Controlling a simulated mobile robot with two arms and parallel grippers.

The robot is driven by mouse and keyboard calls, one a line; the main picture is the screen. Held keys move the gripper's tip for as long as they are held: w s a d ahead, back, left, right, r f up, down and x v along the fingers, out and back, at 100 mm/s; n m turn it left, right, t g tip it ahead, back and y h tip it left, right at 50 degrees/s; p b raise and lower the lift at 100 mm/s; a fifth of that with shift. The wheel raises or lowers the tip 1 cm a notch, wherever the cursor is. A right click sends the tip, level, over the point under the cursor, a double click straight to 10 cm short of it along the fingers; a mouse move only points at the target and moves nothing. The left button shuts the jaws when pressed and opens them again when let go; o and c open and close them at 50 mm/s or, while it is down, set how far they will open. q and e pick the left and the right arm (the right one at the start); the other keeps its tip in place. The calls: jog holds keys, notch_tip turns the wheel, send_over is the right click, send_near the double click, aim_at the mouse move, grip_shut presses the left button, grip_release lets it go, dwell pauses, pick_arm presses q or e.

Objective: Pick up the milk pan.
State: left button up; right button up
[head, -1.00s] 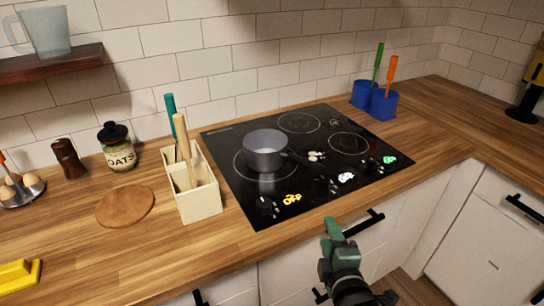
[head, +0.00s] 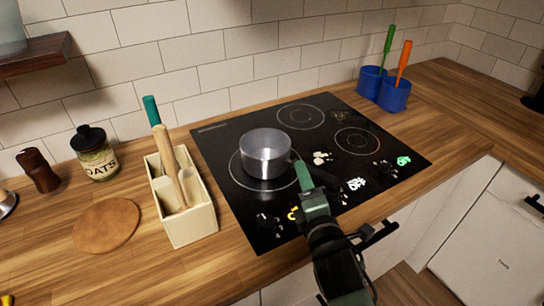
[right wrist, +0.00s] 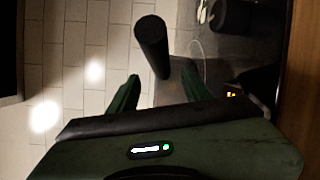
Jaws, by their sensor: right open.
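The milk pan (head: 265,155) is a small grey pot standing upright on the front left ring of the black cooktop (head: 235,200). Its dark handle points right toward the front edge and is partly hidden by my right gripper (head: 303,172). That gripper is open and reaches over the cooktop at the handle, just right of the pot. In the right wrist view, a dark rod that looks like the handle (right wrist: 152,45) shows ahead of and between the open fingers (right wrist: 158,88). I cannot tell whether they touch it. My left gripper is not in view.
A cream utensil box (head: 190,222) stands left of the cooktop. Blue cups (head: 395,95) with green and orange utensils stand behind right. An oats jar (head: 95,158), a pepper mill (head: 40,172) and a round wooden board (head: 107,224) lie left. Knobs line the cooktop's front.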

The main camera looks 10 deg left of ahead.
jog(key=shift+w+a+r, duration=0.1)
jog(key=shift+w+a, duration=0.05)
jog(key=shift+w, duration=0.55)
jog(key=x, duration=0.2)
jog(key=p+x, duration=0.1)
jog(key=shift+w+a+f, duration=0.1)
jog(key=shift+w+f, duration=0.15)
jog(key=shift+w, duration=0.3)
jog(key=shift+s, duration=0.1)
grip_shut()
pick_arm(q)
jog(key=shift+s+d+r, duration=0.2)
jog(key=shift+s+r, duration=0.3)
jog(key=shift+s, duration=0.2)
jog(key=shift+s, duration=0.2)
pick_arm(e)
jog(key=shift+f, duration=0.1)
jog(key=shift+r, duration=0.25)
